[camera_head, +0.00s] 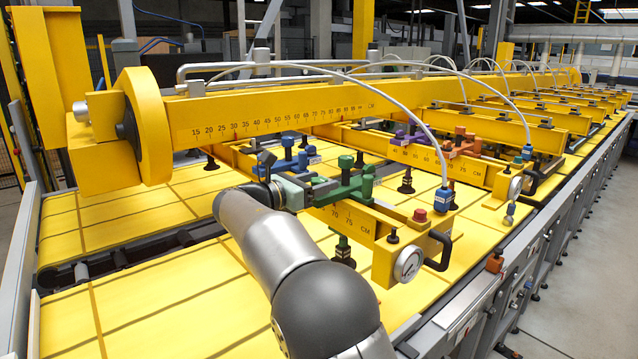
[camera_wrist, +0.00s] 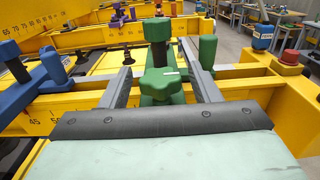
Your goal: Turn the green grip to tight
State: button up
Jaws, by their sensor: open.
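The green grip (camera_wrist: 163,84) is a lobed knob low in the middle of the wrist view, with a small white mark on its right side. It belongs to a green clamp (camera_head: 345,188) on the yellow crossbeam in the head view. A taller green post (camera_wrist: 157,42) rises just behind it, and another green post (camera_wrist: 207,52) stands to the right. My gripper (camera_wrist: 156,62) is open, with one grey finger on each side of the knob. I cannot tell whether either finger touches it. In the head view my gripper (camera_head: 312,189) reaches the clamp from the left, its fingers partly hidden.
A blue clamp (camera_head: 290,152) lies behind, with purple (camera_head: 405,136) and orange (camera_head: 462,143) ones farther off. A pressure gauge (camera_head: 408,264), black handle (camera_head: 438,251) and red button (camera_head: 420,215) are at the beam's near end. The large yellow beam (camera_head: 270,118) runs behind the clamp.

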jog(key=b+v, duration=0.3)
jog(key=v, duration=1.3)
jog(key=shift+s+a+b, duration=0.3)
jog(key=shift+b, duration=0.1)
